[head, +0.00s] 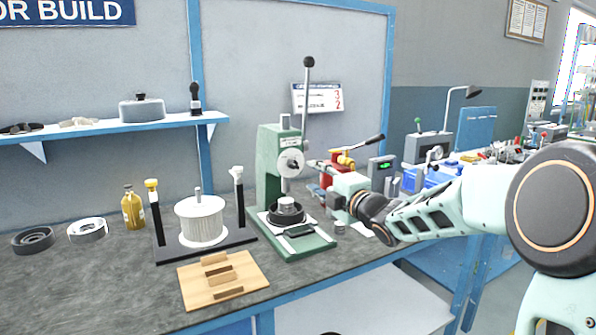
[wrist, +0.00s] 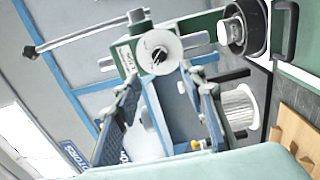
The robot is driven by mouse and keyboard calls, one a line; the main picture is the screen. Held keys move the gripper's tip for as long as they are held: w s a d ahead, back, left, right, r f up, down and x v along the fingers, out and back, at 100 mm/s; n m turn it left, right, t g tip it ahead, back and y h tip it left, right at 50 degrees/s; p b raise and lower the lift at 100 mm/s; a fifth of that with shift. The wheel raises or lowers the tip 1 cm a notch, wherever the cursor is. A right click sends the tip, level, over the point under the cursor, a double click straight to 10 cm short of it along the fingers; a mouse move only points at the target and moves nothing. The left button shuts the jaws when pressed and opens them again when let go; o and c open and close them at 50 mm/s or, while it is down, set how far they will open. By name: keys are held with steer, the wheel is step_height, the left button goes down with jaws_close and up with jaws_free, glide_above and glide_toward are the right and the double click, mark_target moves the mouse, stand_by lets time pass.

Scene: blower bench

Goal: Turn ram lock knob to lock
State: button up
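A green arbor press (head: 270,175) stands on the bench with a long black-knobbed lever pointing up. A pale round knob (head: 291,162) with a small dark mark is on its head; I take it as the ram lock knob, though I read no label for it. In the wrist view, the knob (wrist: 160,50) faces my gripper, just beyond the fingertips. My gripper (wrist: 158,78) is open, its two fingers apart with nothing between them. In the head view, my gripper (head: 314,177) is to the right of the press head, partly blending with things behind it.
A white spool (head: 200,221) on a black stand is left of the press. A wooden block rack (head: 222,279) lies in front. A yellow bottle (head: 133,208) and two rings are farther left. A red-and-yellow device (head: 342,162) stands behind my gripper. The bench's front left is clear.

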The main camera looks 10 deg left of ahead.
mark_target(296, 166)
steer(key=x, duration=1)
steer(key=shift+w+a, duration=0.15)
steer(key=shift+a, duration=0.15)
jaws_close()
